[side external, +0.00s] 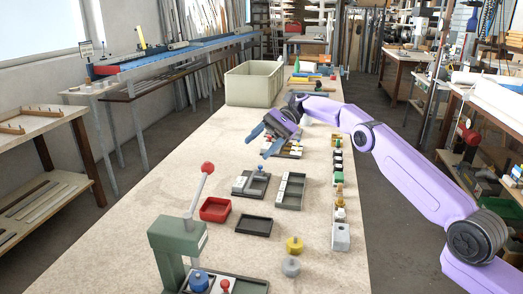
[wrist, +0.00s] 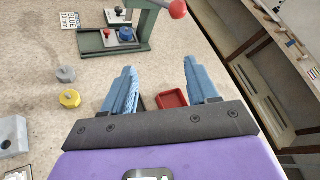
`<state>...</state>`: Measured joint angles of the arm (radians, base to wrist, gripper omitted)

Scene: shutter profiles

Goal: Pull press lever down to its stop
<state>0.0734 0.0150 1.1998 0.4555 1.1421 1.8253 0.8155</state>
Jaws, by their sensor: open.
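The press (side external: 178,250) is a green stand at the near left of the bench in the side view; it also shows at the top of the wrist view (wrist: 146,24). Its lever (side external: 198,190) is a grey rod, pointing up and leaning slightly right, with a red ball knob (side external: 208,168). The knob also shows in the wrist view (wrist: 178,9). My gripper (side external: 260,143) is over the bench, farther back than the press and apart from the lever. Its blue fingers are spread in the wrist view (wrist: 160,85), with nothing held between them.
A red tray (side external: 215,209) and a dark tray (side external: 254,225) lie between press and gripper. Parts trays (side external: 290,191), a yellow knob (side external: 294,245) and a grey knob (side external: 290,267) stand to the right. A beige bin (side external: 254,83) stands behind. The bench's left side is clear.

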